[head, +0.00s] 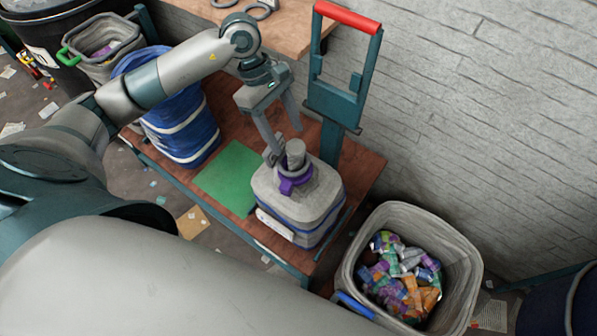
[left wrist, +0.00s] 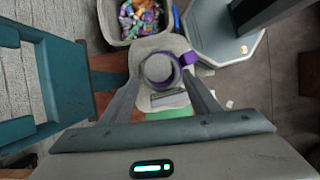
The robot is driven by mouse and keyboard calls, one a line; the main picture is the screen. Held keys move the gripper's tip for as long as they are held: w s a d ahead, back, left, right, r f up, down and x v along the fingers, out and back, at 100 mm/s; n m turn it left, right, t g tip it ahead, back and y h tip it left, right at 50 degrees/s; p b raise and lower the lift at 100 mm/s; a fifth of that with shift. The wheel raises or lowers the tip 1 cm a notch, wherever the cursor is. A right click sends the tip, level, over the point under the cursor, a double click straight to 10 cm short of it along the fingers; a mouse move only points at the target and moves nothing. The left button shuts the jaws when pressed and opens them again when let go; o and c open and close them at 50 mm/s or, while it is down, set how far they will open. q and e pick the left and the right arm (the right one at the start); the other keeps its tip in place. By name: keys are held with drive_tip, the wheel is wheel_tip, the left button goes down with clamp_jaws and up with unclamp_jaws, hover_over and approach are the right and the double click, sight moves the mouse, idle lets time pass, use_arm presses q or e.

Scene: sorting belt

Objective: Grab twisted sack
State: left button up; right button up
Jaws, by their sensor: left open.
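The twisted sack (head: 322,196) is a grey, squat sack with a blue band, standing upright on a low brown cart. Its twisted grey neck (head: 296,151) rises from the top with a purple tie (head: 291,183) around its base. My left gripper (head: 285,143) points down at the neck with its fingers apart. In the left wrist view the round neck top (left wrist: 158,68) shows between the two open fingers (left wrist: 160,82). I cannot tell whether either finger touches it. My right gripper is out of view.
A green mat (head: 228,177) and a blue, white-banded barrel (head: 183,128) are left of the sack. A red-topped teal cart handle (head: 335,105) stands close behind. A grey bin (head: 461,262) of colourful packets is at the right, by the brick wall (head: 480,110).

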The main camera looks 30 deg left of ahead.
sight(294, 145)
use_arm(q)
drive_tip(key=shift+s+d+f+p, duration=0.1)
drive_tip(key=shift+d+f+p, duration=0.35)
drive_tip(key=shift+p, duration=0.25)
drive_tip(key=p+x, duration=0.1)
drive_tip(key=x, duration=0.2)
drive_tip(key=shift+d+r+p, duration=0.15)
drive_tip(key=shift+d+p, duration=0.05)
drive_tip(key=shift+p, duration=0.1)
drive_tip(key=shift+d+f, duration=0.15)
drive_tip(key=shift+f, duration=0.4)
clamp_jaws()
drive_tip(key=shift+r, duration=0.1)
